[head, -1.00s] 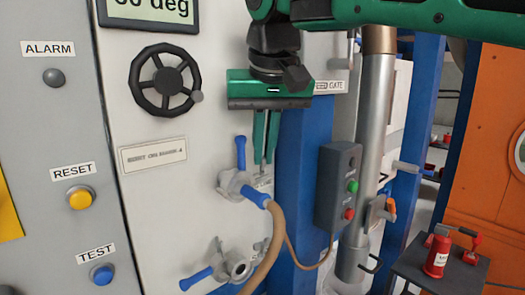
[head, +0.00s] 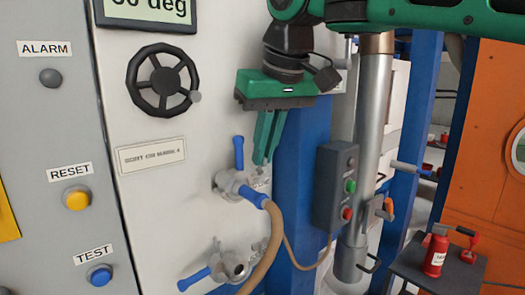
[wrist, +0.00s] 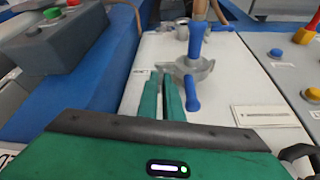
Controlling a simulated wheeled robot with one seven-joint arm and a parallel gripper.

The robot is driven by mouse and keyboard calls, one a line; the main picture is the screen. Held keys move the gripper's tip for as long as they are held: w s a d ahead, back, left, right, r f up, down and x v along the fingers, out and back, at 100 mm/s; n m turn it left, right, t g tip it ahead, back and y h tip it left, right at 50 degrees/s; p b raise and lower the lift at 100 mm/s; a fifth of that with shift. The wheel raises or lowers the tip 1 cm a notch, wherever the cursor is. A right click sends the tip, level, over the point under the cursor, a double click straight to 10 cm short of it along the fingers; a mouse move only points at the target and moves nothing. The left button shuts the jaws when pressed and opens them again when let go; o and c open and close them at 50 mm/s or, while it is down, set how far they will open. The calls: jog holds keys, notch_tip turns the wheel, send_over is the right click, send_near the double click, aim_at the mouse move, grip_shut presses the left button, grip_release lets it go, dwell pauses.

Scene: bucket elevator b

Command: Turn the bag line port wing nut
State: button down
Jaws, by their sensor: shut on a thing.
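The upper bag line port (head: 229,183) is a grey metal clamp fitting on the white panel, with a blue lever (head: 239,152) pointing up and a tan hose on a blue end. It also shows in the wrist view (wrist: 186,68). My gripper (head: 260,161) reaches down to the right side of this port, its green fingers slanting down and left. In the wrist view its fingertips (wrist: 161,74) are close together beside the clamp. They are shut on the wing nut, which is mostly hidden between and behind them.
A lower port (head: 236,267) with a blue lever sits below. The tan hose (head: 272,240) hangs close by. A grey button box (head: 337,188) and a metal pipe (head: 367,130) stand to the right. A black handwheel (head: 163,80) is at upper left.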

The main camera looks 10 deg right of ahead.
jog(key=c, duration=2.2)
grip_release()
jog(key=shift+r, duration=0.1)
jog(key=v, duration=1)
jog(key=shift+r, duration=0.25)
